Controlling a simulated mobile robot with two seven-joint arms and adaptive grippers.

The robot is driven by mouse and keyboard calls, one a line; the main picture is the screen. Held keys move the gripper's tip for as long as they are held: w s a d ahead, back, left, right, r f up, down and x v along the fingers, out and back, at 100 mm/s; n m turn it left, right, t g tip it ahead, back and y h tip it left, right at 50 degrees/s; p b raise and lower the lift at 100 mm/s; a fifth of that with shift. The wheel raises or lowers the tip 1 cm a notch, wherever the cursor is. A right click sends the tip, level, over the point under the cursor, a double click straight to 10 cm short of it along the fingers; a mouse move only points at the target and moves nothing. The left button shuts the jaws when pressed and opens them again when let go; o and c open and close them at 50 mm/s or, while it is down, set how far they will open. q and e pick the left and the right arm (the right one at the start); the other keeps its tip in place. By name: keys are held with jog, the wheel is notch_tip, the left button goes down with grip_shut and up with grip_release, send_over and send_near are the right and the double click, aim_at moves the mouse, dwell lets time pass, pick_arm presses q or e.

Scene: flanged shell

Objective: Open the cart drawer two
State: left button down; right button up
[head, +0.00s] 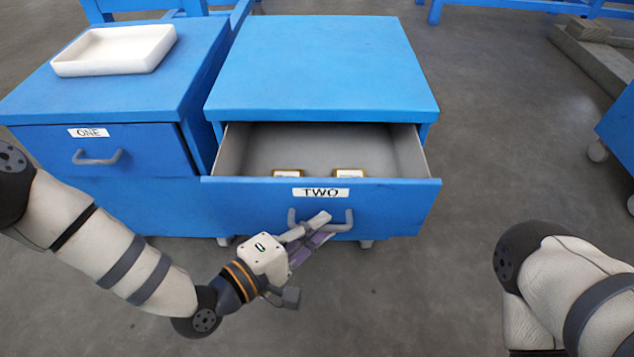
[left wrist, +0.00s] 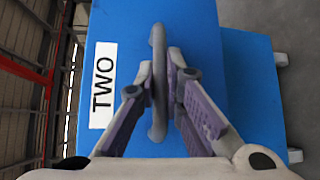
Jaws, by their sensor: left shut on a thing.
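The blue drawer labelled TWO (head: 240,200) is pulled partway out of its cart (head: 320,70), and its grey inside shows. Two small yellow-edged items with white tops (head: 287,174) lie in it. Its grey bar handle (head: 348,222) is on the front below the label. My left gripper (head: 318,226) is at the handle, and in the left wrist view its purple-padded fingers (left wrist: 162,85) close around the handle bar (left wrist: 158,120). The TWO label (left wrist: 103,85) is beside it there. My right arm shows at the lower right, but its gripper is out of view.
Drawer ONE (head: 100,150) on the left is shut, with a white tray (head: 115,50) on top of its cart. Another blue cart (head: 618,135) on casters stands at the right edge.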

pick_arm(q)
jog(key=s+p, duration=0.2)
jog(key=s, duration=0.8)
jog(key=shift+s, duration=0.25)
jog(key=c, duration=1.7)
grip_release()
jog(key=v, duration=1.2)
